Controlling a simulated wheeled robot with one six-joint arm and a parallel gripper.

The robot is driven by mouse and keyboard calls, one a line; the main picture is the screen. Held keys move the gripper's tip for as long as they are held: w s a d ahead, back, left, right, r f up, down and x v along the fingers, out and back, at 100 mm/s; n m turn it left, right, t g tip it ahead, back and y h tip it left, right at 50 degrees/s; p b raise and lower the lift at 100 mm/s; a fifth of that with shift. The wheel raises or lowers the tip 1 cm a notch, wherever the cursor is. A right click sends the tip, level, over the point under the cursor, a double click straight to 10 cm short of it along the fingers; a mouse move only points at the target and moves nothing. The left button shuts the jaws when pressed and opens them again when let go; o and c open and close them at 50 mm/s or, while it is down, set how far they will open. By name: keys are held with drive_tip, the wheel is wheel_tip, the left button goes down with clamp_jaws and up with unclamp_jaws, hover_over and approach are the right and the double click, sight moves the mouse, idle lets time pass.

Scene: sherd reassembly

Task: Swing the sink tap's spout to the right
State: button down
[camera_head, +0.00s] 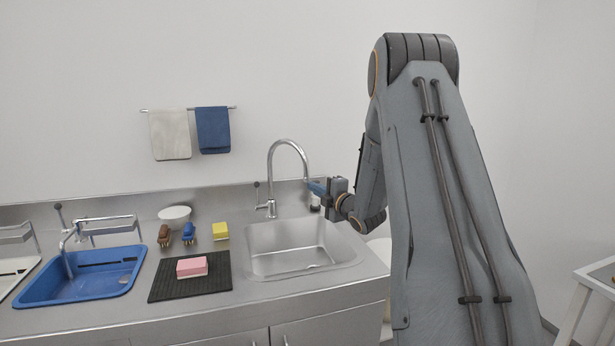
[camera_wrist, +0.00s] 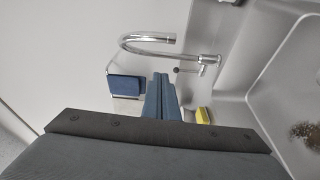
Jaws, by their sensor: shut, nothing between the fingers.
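The sink tap (camera_head: 271,180) is a chrome gooseneck standing behind the steel sink basin (camera_head: 290,262), with a small lever at its left. Its spout (camera_head: 304,160) arches over to the right in the head view, its end close to my gripper (camera_head: 316,187). In the wrist view the spout (camera_wrist: 150,38) curves across the upper middle, ahead of the fingertips of my gripper (camera_wrist: 161,80). The fingers are shut together with nothing between them. Whether they touch the spout cannot be told.
A blue basin (camera_head: 60,300) with another tap stands at the left. A black mat (camera_head: 165,290) holds a pink sponge (camera_head: 192,267). Brushes, a yellow sponge (camera_head: 220,231) and a white bowl (camera_head: 174,213) stand behind. Towels hang on a wall rail.

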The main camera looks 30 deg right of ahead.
drive_tip(key=w+d+p, duration=0.3)
drive_tip(key=w+p, duration=0.2)
drive_tip(key=w, duration=0.6)
drive_tip(key=shift+a+n, duration=0.1)
drive_tip(key=shift+n, duration=0.2)
